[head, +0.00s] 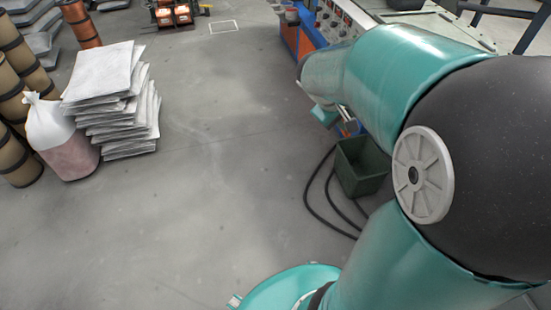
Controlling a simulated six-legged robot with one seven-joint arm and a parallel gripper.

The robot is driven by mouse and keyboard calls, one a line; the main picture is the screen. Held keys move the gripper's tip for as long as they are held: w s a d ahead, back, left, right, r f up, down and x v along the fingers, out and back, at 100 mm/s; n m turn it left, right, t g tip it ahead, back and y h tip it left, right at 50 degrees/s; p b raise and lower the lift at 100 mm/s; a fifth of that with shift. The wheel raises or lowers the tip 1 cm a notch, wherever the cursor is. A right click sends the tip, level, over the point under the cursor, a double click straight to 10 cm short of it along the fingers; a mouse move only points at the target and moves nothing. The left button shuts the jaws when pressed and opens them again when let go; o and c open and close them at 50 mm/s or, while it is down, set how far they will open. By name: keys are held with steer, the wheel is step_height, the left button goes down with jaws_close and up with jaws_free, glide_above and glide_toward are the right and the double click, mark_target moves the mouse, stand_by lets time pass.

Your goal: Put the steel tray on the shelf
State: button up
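I cannot make out a steel tray or a shelf in the head view. My own teal and dark arm fills the right side and hides what lies behind it. My gripper does not show clearly. A small teal part (325,115) shows below the arm's far end, but I cannot tell what it belongs to.
A dark green bin (361,168) stands beside black cables (318,200) on the floor. A machine with a control panel (334,20) stands behind my arm. Stacked white sacks (112,100), a pinkish-white bag (62,140) and brown rolls (20,160) stand at left. The middle floor is clear.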

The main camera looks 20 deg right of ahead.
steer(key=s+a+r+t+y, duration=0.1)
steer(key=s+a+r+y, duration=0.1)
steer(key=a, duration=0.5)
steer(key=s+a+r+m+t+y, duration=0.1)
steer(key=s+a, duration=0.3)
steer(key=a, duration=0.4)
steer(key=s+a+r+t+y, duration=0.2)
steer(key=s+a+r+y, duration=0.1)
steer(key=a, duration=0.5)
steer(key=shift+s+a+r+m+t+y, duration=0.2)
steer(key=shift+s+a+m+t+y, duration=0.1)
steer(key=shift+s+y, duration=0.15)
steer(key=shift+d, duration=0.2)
